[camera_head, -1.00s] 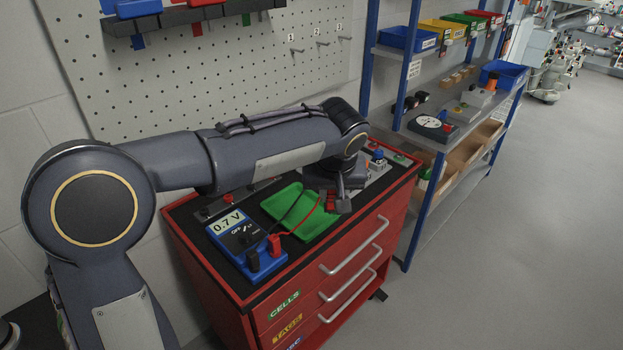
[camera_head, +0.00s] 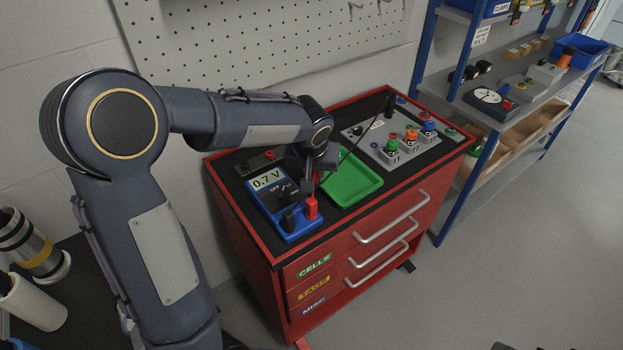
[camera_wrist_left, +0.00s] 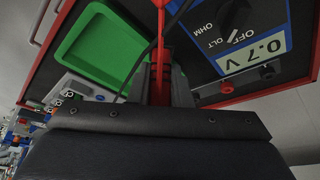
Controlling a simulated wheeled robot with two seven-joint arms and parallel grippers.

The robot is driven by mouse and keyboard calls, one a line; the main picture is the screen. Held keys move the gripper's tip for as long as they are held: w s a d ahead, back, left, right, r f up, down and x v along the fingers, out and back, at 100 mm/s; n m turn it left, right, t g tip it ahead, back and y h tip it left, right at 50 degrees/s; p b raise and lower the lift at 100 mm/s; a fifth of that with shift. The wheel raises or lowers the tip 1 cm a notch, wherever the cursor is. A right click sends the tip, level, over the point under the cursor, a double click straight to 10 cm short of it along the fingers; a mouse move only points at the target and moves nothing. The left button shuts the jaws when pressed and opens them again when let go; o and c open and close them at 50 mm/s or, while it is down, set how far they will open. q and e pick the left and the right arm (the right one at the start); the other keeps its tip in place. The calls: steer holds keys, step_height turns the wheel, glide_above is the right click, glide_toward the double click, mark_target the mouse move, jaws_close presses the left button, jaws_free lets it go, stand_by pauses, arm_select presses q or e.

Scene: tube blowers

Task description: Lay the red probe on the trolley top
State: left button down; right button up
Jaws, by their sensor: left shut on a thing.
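My left gripper (camera_head: 316,165) is over the trolley top (camera_head: 232,185), between the blue meter (camera_head: 272,206) and the green tray (camera_head: 352,180). In the left wrist view the gripper (camera_wrist_left: 165,88) is shut on the red probe (camera_wrist_left: 160,70), whose red lead runs up the picture. In the head view the gripper largely hides the probe. The meter reads 0.7 V, with a red plug (camera_head: 312,208) and a black plug at its front. A black probe (camera_head: 389,105) stands upright at the grey panel, its black lead arching back towards the meter.
The green tray is empty. A grey panel (camera_head: 375,150) with several coloured-top cells fills the trolley's right side. A pegboard wall (camera_head: 270,45) rises behind, and blue-framed shelves (camera_head: 455,95) stand to the right. Bare black top shows left of the meter.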

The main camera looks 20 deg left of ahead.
arm_select(q)
steer(key=shift+a+f, duration=0.2)
steer(key=shift+f, duration=0.8)
steer(key=shift+a+f, duration=0.2)
steer(key=shift+f, duration=0.75)
steer(key=shift+f, duration=0.15)
steer(key=c, duration=1.6)
jaws_free()
